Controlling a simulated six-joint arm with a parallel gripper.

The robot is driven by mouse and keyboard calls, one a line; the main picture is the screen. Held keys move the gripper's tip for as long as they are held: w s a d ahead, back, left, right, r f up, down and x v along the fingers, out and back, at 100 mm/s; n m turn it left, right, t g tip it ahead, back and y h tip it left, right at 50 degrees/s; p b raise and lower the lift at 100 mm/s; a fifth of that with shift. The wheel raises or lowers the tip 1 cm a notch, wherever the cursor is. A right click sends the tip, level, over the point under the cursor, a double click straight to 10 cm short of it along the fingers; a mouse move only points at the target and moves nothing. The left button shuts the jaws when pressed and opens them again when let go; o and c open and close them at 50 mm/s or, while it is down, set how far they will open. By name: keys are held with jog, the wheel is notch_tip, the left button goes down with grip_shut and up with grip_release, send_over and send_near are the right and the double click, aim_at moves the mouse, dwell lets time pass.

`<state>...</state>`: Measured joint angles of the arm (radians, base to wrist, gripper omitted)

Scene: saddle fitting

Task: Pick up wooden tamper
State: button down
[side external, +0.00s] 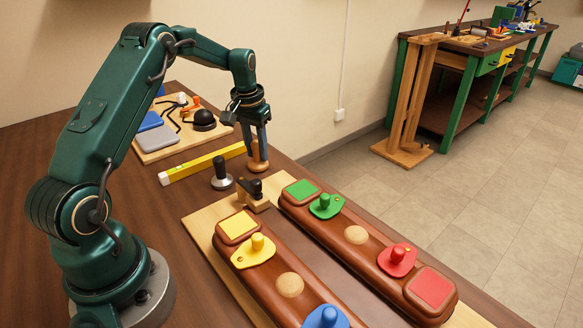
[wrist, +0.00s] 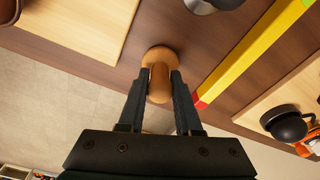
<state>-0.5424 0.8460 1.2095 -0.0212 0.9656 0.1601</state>
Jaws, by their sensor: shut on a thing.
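The wooden tamper (side external: 257,164) stands near the table's far edge, beside the end of the yellow level. My gripper (side external: 258,140) is above it with its fingers pointing down, shut on its upper part. In the wrist view the tamper (wrist: 159,82) shows between the two dark fingers (wrist: 158,90), its round end beyond the fingertips. The tamper looks upright. I cannot tell whether its base touches the table.
The yellow level (side external: 205,163) lies close by. A metal tamper with a black handle (side external: 221,175) and a wooden block with a dark clamp (side external: 252,192) stand nearer. Two brown saddle blocks (side external: 318,222) with coloured pieces fill the front. A board with tools (side external: 160,142) lies behind.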

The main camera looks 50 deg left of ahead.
aim_at(254, 142)
jog(key=shift+r, duration=0.6)
jog(key=r, duration=0.3)
jog(key=shift+s+a+r, duration=0.1)
jog(key=shift+s+a, duration=0.1)
jog(key=shift+a, duration=0.05)
jog(key=s+a+r, duration=0.6)
jog(key=s, duration=0.3)
jog(key=shift+r, duration=0.25)
jog(key=shift+s, duration=0.1)
jog(key=c, duration=1.3)
grip_release()
grip_shut()
